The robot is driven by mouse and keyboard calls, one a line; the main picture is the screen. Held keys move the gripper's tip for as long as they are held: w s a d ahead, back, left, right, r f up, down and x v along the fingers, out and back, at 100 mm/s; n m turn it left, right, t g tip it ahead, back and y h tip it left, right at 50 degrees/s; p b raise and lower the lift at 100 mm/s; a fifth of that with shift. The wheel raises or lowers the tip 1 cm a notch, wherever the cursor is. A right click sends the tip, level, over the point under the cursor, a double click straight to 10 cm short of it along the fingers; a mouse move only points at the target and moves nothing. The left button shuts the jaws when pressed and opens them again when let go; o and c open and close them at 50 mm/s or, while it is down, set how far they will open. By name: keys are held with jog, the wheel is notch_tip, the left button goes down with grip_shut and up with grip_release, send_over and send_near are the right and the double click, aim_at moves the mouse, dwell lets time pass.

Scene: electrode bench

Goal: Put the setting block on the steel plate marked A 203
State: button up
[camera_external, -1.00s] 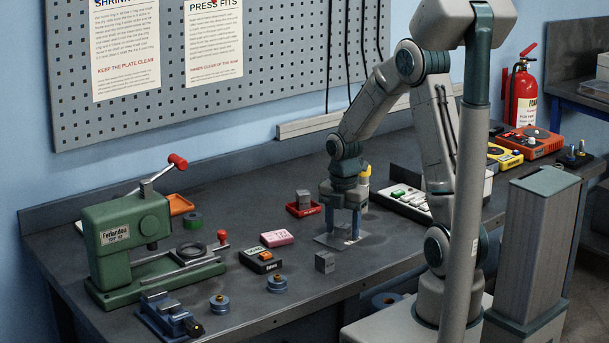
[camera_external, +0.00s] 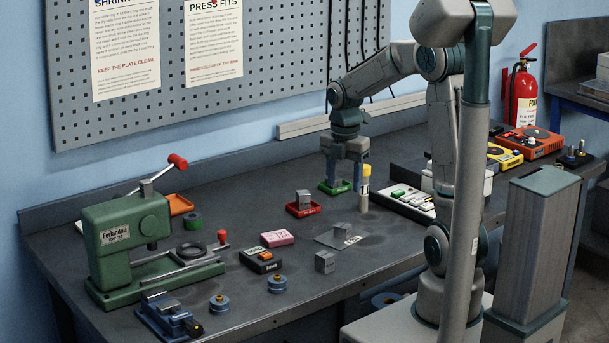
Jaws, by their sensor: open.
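The steel plate (camera_external: 326,238) lies flat on the bench, with a small pale label whose text is too small to read. A small grey block (camera_external: 342,230) appears to stand on it. A similar grey block (camera_external: 325,262) stands on the bench just in front of the plate. Another grey block (camera_external: 303,196) sits in a red tray (camera_external: 304,210). I cannot tell by looks which is the setting block. My gripper (camera_external: 343,186) is open, pointing down at a green tray (camera_external: 337,188) behind the plate. The fingers partly hide this tray; I see no block held.
A yellow-capped tube (camera_external: 365,188) stands close right of my gripper. A white-grey case (camera_external: 408,201) lies farther right. A pink box (camera_external: 277,238), a black-orange box (camera_external: 261,260) and a green press (camera_external: 130,240) are to the left. The back middle of the bench is clear.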

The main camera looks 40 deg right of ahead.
jog(key=s+a+r+m+t, duration=0.1)
jog(key=s+a+m, duration=0.1)
jog(key=s+m, duration=0.6)
jog(key=s+a+r+m+t, duration=0.2)
jog(key=s+m, duration=0.6)
jog(key=m, duration=0.6)
jog(key=shift+s, duration=0.35)
jog(key=shift+r, duration=0.1)
